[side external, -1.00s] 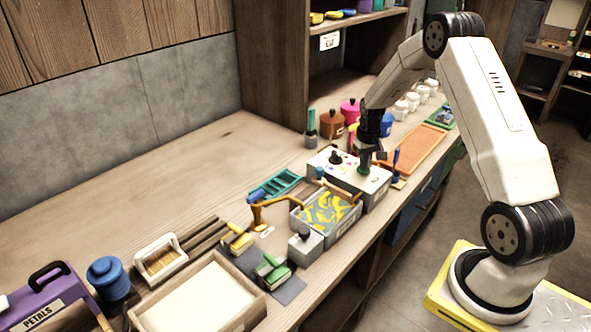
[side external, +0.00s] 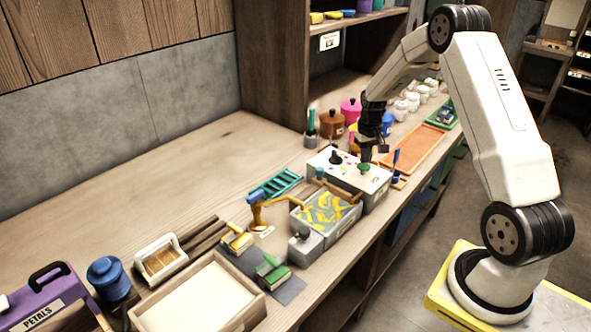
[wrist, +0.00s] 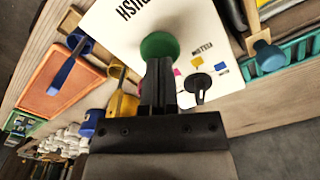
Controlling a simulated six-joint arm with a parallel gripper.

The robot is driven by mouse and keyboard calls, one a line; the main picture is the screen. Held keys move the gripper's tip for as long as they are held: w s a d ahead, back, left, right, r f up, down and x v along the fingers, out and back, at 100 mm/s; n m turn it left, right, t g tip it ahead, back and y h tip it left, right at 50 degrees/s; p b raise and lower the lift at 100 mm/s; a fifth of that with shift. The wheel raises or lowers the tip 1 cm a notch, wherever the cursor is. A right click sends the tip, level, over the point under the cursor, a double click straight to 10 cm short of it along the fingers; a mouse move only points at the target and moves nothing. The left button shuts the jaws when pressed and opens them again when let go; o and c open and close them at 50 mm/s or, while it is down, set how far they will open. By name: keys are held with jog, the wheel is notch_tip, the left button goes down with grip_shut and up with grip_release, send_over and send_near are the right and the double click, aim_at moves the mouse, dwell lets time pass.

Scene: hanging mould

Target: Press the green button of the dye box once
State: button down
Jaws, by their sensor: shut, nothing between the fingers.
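The dye box (side external: 345,180) is a white box on the bench, with a green button (side external: 364,168) and a black knob (side external: 336,157) on its top. In the wrist view the round green button (wrist: 160,46) shows just beyond the fingertips, on the white top of the dye box (wrist: 118,28). My gripper (side external: 366,156) is shut and empty. Its tips are just above the green button in the side view; a small gap seems to lie between them. In the wrist view the closed fingers (wrist: 159,68) overlap the button's near edge.
A grey tray with yellow-patterned content (side external: 327,209) stands in front of the box. An orange tray (side external: 414,148) and a blue-handled tool (side external: 396,160) lie behind it. The bench's back left is clear.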

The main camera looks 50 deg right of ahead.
dwell(0.4)
jog(key=shift+r, duration=3)
jog(key=shift+a, duration=0.1)
jog(key=s+a+r+n+t, duration=0.1)
jog(key=a+n, duration=0.1)
jog(key=a, duration=0.6)
jog(key=s+a+r+n, duration=0.1)
jog(key=a, duration=0.8)
jog(key=s+a+n+t, duration=0.1)
jog(key=s+a+n, duration=0.2)
jog(key=s+a, duration=0.7)
jog(key=shift+s+a+t, duration=0.2)
jog(key=shift+a+t, duration=0.1)
jog(key=shift+a, duration=0.6)
